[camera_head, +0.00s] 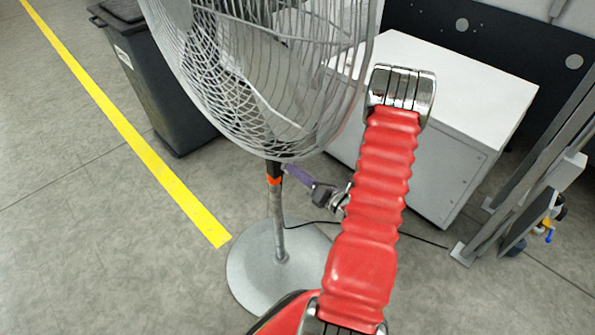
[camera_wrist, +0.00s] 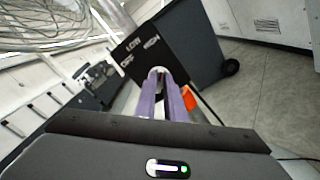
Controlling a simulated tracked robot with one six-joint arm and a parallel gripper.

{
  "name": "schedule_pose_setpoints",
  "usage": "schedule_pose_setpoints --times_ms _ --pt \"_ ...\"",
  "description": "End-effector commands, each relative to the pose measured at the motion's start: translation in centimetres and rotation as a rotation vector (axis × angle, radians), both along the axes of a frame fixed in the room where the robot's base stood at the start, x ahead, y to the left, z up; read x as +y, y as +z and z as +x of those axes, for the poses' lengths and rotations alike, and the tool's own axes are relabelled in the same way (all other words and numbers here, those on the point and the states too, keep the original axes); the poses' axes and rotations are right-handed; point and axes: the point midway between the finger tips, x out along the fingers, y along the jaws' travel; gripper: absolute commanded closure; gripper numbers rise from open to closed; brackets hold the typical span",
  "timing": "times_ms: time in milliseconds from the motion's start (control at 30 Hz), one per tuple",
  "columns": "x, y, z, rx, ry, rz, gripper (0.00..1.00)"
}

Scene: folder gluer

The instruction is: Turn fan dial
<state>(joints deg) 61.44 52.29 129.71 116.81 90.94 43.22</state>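The tall pedestal fan (camera_head: 265,75) stands ahead of me, its round grey cage above a pole and a round base. In the wrist view its black control box (camera_wrist: 140,52) carries the words OFF, LOW and HIGH. The small pale fan dial (camera_wrist: 157,71) is on that face, mostly hidden by my fingertips. My gripper (camera_wrist: 160,80) has two purple fingers, close together, with their tips on either side of the dial. They appear shut on it. In the head view my gripper (camera_head: 288,169) reaches the pole just under the cage; the dial is hidden there.
A white cabinet (camera_head: 440,95) stands behind and right of the fan. A dark wheeled bin (camera_head: 160,85) stands behind left. Metal machine posts (camera_head: 530,150) are at the right. A black cable (camera_head: 400,233) lies on the floor. The floor by the yellow line (camera_head: 120,120) is clear.

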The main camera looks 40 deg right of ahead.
Motion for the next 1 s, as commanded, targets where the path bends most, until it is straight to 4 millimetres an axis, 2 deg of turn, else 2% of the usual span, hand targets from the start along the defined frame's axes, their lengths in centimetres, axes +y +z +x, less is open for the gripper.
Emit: schedule_pose_setpoints --times_ms 100,633,1000 --pt "-0.01 -0.03 0.00 0.001 -0.001 0.000 1.00" --pt "-0.16 -0.08 -0.04 0.003 -0.005 -0.032 1.00" --pt "-0.08 -0.06 -0.05 -0.002 -0.005 -0.227 1.00"
